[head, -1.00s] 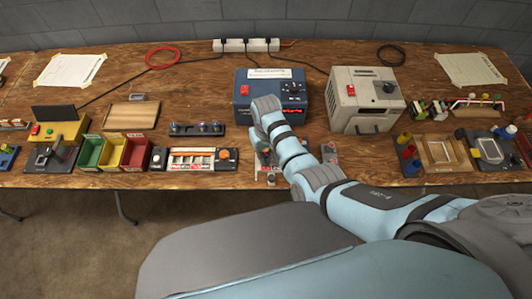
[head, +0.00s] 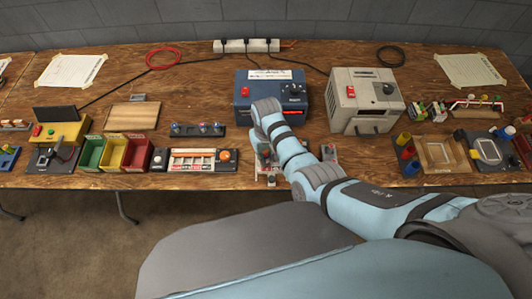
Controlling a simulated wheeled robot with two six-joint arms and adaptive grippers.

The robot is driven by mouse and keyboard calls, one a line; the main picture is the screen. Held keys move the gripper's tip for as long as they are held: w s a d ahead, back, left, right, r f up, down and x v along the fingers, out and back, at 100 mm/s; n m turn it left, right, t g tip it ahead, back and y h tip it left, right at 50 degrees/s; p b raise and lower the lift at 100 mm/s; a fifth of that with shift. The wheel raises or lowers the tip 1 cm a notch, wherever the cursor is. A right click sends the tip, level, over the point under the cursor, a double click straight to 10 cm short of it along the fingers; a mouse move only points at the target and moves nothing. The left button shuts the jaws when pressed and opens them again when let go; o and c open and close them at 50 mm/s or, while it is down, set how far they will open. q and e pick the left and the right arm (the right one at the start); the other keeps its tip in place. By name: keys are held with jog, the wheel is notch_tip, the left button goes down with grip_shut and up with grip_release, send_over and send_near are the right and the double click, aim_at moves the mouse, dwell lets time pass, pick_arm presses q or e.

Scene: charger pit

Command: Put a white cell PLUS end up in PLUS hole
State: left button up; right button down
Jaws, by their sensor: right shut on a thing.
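My right arm reaches in from the right, and its wrist hangs over the middle of the table's front. My right gripper (head: 266,158) points down under the wrist, mostly hidden by my own arm. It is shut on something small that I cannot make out. It is just above or at a small grey fixture (head: 268,179) with pale and red markings at the front edge. The fixture's holes and their marks cannot be read, and no white cell can be clearly made out. My left gripper is not in view.
Behind the wrist stand a blue box (head: 243,110) and a beige box (head: 352,117). A panel with an orange knob (head: 226,155) lies to the left. A grey device with red parts (head: 329,152) is close on the right. Green, yellow and red bins (head: 113,153) stand further left.

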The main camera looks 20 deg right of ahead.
jog(key=shift+f+b, duration=0.65)
jog(key=shift+f, duration=0.25)
dwell(1.0)
jog(key=c, duration=1.4)
grip_release()
notch_tip(320, 180, up, 6)
jog(key=p, duration=0.6)
jog(key=shift+f, duration=0.25)
jog(key=shift+r+p, duration=0.6)
jog(key=shift+r, duration=0.25)
jog(key=shift+f, duration=0.1)
